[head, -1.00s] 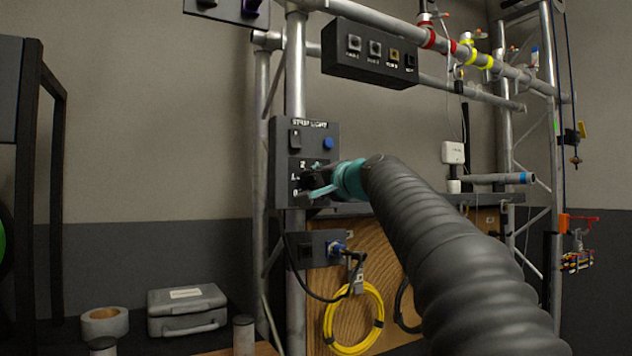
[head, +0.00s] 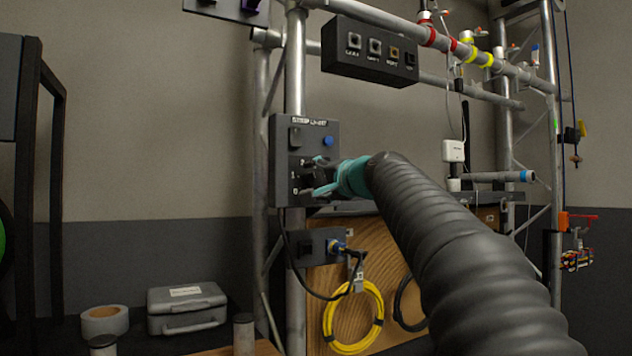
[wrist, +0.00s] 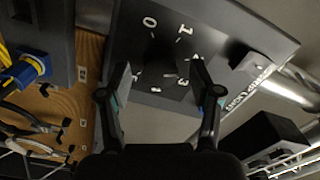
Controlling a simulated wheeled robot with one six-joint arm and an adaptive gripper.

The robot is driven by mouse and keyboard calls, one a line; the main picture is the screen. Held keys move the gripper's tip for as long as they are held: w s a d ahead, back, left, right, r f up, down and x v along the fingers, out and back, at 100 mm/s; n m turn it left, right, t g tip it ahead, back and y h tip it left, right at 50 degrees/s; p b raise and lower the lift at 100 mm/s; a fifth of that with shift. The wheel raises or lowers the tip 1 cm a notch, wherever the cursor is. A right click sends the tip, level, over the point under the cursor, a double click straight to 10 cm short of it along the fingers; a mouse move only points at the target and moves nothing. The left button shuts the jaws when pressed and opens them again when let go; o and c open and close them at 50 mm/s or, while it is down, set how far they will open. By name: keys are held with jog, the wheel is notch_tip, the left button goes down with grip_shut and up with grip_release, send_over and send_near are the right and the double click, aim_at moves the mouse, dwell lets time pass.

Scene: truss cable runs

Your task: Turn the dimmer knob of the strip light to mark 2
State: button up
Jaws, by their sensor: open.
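The strip light panel (head: 276,160) is a dark box on the truss upright, with a rocker switch and a blue button at its top. Its dark dimmer knob (wrist: 160,52) sits among white marks; 0 and 1 are readable in the wrist view, others partly covered. The knob's pointer is too dark to read. My teal gripper (head: 322,175) is at the lower half of the panel. In the wrist view my gripper (wrist: 163,82) is open, one finger on each side of the knob area, with a gap between them. I cannot tell whether either finger touches the knob.
A smaller box with a blue plug (head: 338,247) is below the panel, and a coiled yellow cable (head: 328,318) hangs under it. A black box with several buttons (head: 368,70) is above right. A grey case (head: 187,308) rests at lower left.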

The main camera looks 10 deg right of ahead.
jog(key=v, duration=1.1)
jog(key=s+f+n+g+h, duration=0.1)
jog(key=s+f+n+g, duration=0.15)
jog(key=f, duration=0.95)
jog(key=s+f+n+g+h, duration=0.15)
jog(key=f+g, duration=0.25)
jog(key=f, duration=0.7)
jog(key=s+a+f+n+g+h, duration=0.1)
jog(key=s+f+n+g, duration=0.1)
jog(key=s+f, duration=1)
jog(key=s+a+f+n+g+h, duration=0.2)
jog(key=s+f+n+g, duration=0.1)
jog(key=s+f, duration=0.9)
jog(key=shift+s+a+f+n, duration=0.15)
jog(key=shift+s+a+n, duration=0.15)
jog(key=shift+s, duration=0.25)
